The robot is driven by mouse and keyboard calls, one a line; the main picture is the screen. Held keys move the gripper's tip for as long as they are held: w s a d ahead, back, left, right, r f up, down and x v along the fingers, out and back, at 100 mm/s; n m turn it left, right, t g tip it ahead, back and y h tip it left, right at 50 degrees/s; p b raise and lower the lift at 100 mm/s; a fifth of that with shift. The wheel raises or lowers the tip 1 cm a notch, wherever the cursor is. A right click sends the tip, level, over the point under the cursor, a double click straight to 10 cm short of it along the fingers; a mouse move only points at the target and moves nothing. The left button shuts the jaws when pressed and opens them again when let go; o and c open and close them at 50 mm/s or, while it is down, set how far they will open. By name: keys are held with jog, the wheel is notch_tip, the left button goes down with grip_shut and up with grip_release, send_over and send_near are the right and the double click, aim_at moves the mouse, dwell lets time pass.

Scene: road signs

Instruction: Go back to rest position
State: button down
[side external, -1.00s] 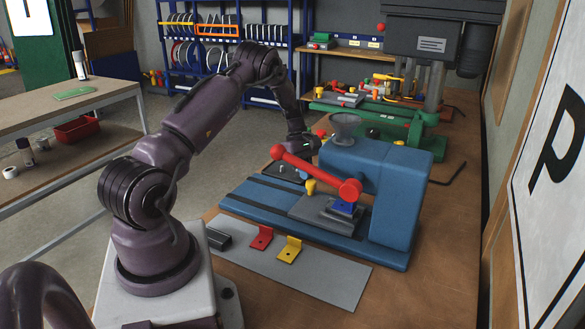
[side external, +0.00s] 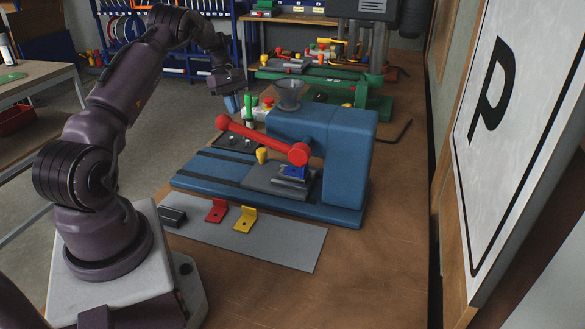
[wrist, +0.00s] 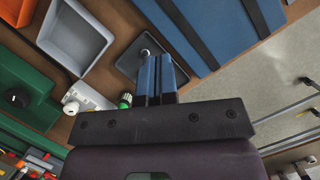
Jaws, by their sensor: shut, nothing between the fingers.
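My gripper (side external: 231,104) hangs in the air behind the left end of the blue press (side external: 340,150), above the bench's back left part. It also shows in the wrist view (wrist: 161,60), where its two blue fingers lie together with nothing between them. The press has a red lever (side external: 255,138) and a blue piece (side external: 294,172) sits on the grey block at its front. In the side view the fingers are apart from the press and the bench.
A grey plate (side external: 290,246) in front holds a red bracket (side external: 216,210), a yellow bracket (side external: 244,219) and a dark block (side external: 173,216). A grey hopper (side external: 289,93) stands behind the press. A dark tray (side external: 238,142) lies below my gripper. The bench's front right is clear.

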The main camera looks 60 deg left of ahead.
jog(key=s+d+r+m+y, duration=0.1)
jog(key=d+r+m, duration=0.55)
jog(key=d, duration=0.45)
jog(key=s+d+r+m+y, duration=0.1)
jog(key=d+r+m+y, duration=0.1)
jog(key=d+r+m, duration=0.65)
jog(key=s+d+r+m+t, duration=0.2)
jog(key=s+d, duration=0.3)
jog(key=d, duration=0.5)
jog(key=s+d+r+m+t, duration=0.2)
jog(key=s+d, duration=0.4)
jog(key=d, duration=0.5)
jog(key=shift+d+r+m+t+y, duration=0.25)
jog(key=shift+r+m, duration=0.2)
jog(key=shift+m, duration=0.25)
